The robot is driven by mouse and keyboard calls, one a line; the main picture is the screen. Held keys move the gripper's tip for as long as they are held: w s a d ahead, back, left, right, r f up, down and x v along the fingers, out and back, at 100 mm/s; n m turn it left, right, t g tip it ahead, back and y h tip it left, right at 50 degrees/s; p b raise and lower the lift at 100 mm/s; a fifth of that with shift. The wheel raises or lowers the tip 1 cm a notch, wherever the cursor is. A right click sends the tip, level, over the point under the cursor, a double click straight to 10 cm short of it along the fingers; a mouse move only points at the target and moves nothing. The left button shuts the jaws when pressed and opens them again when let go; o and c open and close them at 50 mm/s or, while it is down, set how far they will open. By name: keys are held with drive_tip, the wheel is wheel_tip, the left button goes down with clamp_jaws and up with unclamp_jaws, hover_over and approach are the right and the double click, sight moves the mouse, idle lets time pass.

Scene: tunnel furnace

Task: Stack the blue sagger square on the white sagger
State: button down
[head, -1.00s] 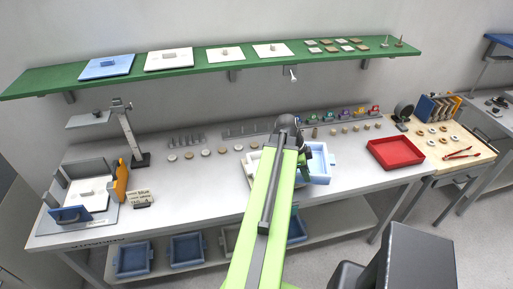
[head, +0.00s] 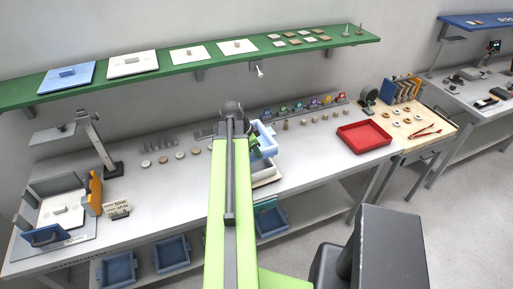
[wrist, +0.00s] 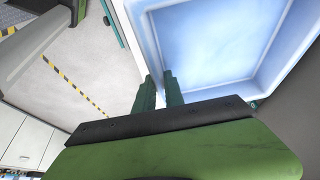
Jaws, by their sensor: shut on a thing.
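The blue sagger (head: 267,140) is a square light-blue tray, seen just right of my arm in the head view. It looks tilted there, and its left part is hidden by my arm. In the wrist view the blue sagger (wrist: 215,40) fills the upper right, with its pale inside facing the camera. My gripper (wrist: 160,88) is shut at the near left corner of its wall. The white sagger (head: 266,174) lies on the bench below and in front of the blue one, partly hidden by my arm. Whether the two touch is unclear.
A red tray (head: 364,136) stands to the right on the bench. Several small discs (head: 170,157) and a row of coloured items (head: 310,104) lie toward the back. A green shelf (head: 215,68) hangs above. More blue saggers (head: 172,252) sit on the lower shelf.

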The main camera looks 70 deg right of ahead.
sight(255, 161)
drive_tip(key=shift+f+b, duration=2.1)
drive_tip(key=shift+b, duration=0.1)
drive_tip(key=shift+f+b, duration=1.35)
drive_tip(key=shift+f+b, duration=0.45)
drive_tip(key=c, duration=1.3)
unclamp_jaws()
drive_tip(key=shift+c, duration=0.2)
drive_tip(key=shift+r, duration=0.1)
